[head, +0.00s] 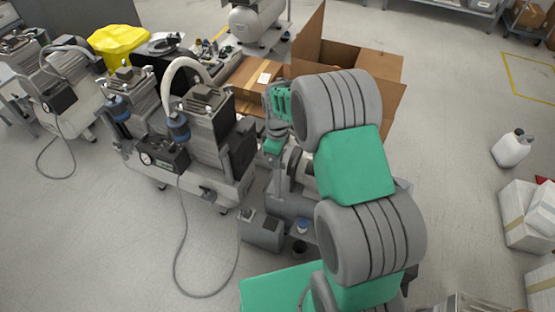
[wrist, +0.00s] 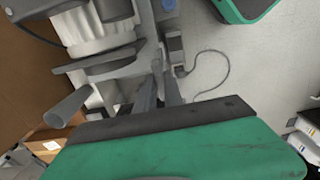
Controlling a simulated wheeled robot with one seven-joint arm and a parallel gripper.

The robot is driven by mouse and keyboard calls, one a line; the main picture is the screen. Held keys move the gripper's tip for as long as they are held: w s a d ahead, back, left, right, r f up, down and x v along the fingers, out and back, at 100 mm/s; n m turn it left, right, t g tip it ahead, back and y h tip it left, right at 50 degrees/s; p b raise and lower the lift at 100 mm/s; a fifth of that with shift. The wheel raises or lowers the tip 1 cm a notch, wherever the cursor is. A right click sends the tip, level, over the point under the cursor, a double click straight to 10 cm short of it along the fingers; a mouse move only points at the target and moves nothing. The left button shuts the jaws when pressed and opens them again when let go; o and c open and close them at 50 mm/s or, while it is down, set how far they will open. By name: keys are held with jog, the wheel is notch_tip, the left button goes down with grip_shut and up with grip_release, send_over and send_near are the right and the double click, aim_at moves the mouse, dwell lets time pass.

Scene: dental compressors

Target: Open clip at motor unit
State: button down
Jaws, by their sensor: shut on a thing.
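The motor unit (head: 302,172) is a grey, rounded machine beside my arm in the head view, partly hidden by it. In the wrist view its pale ribbed body (wrist: 92,35) fills the upper left. My gripper (head: 277,182) points down at the unit's left side. In the wrist view, the two grey fingers of my gripper (wrist: 157,62) reach up from the dark bar and lie close together, shut on a small part at the unit's edge. This part appears to be the clip; the fingers mostly hide it, and I cannot tell its position.
A twin-motor compressor (head: 205,135) with a trailing hose stands close on the left. An open cardboard box (head: 345,55) is behind my arm. A grey box (head: 262,230) sits at the unit's front. Floor is clear front left; a white canister (head: 511,149) stands right.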

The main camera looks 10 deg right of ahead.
jog(key=shift+w+a, duration=0.1)
jog(key=c, duration=1.7)
grip_release()
jog(key=shift+o, duration=1.2)
notch_tip(320, 180, up, 8)
jog(key=shift+f+p, duration=0.1)
jog(key=shift+p, duration=0.25)
